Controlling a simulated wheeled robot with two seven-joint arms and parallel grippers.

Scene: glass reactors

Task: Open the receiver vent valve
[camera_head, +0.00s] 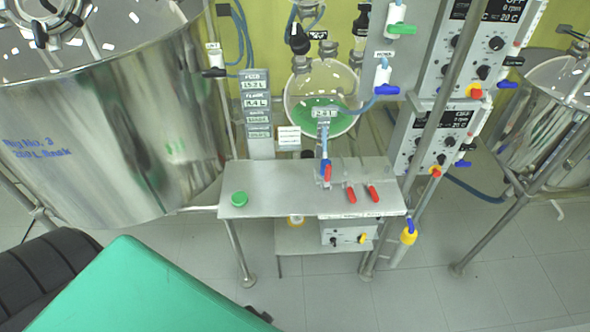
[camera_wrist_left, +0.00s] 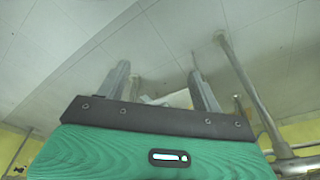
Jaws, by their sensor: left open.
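A round glass vessel (camera_head: 318,85) with green liquid stands above the metal bench in the head view; it may be the receiver. Several lever valves are near it: one with a green handle (camera_head: 402,29), one with a blue handle (camera_head: 388,89) and one with a black handle (camera_head: 214,72). Red handles (camera_head: 351,194) sit at the bench top. Their small labels are too unclear to tell which is the receiver vent valve. My left gripper (camera_wrist_left: 160,82) is open and empty in the wrist view, with tiled floor beyond its fingers, apart from any valve. My right gripper is not in view.
A large steel tank (camera_head: 110,130) fills the left. The metal bench (camera_head: 270,190) carries a green cap (camera_head: 239,199). Control boxes (camera_head: 440,138), poles and another tank (camera_head: 545,115) stand at the right. The floor (camera_head: 430,295) in front is free.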

